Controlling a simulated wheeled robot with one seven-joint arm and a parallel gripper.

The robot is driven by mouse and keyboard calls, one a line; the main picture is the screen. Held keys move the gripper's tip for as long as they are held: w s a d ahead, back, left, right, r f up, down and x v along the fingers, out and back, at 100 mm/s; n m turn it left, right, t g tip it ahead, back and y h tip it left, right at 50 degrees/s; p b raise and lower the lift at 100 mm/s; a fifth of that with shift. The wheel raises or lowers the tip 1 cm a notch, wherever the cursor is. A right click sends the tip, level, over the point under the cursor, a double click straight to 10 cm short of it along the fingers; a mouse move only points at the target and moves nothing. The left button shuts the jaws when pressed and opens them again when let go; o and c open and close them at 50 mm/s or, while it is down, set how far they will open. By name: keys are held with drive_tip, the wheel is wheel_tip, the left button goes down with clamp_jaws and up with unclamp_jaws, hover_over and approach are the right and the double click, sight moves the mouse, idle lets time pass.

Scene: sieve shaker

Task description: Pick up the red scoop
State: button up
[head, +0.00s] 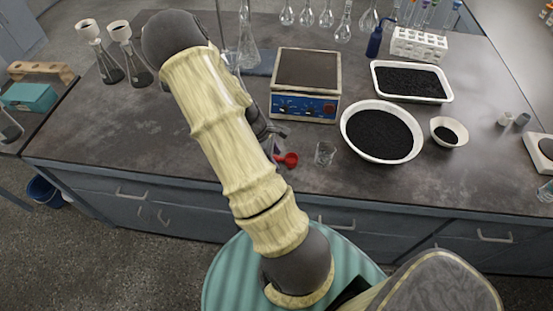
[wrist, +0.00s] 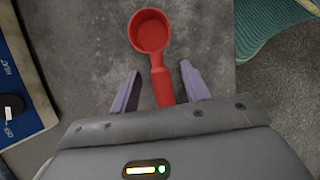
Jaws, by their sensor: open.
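The red scoop (head: 289,159) lies on the dark benchtop near its front edge, partly hidden by my arm in the head view. In the wrist view, the scoop (wrist: 152,34) has its round bowl beyond my fingertips and its handle running back between my fingers. My gripper (wrist: 159,80) is open, with one purple finger on each side of the handle. A gap shows between each finger and the handle. I cannot tell how high the fingers are above the bench.
A hotplate with a blue front (head: 305,85) stands behind the scoop, and a small glass beaker (head: 325,153) stands to its right. A large white bowl of black grains (head: 381,131) is further right. The bench's front edge is close to the scoop.

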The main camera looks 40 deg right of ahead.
sight(274, 157)
clamp_jaws()
drive_tip(key=shift+r, duration=0.1)
wheel_tip(274, 157, up, 10)
idle(0.6)
idle(0.4)
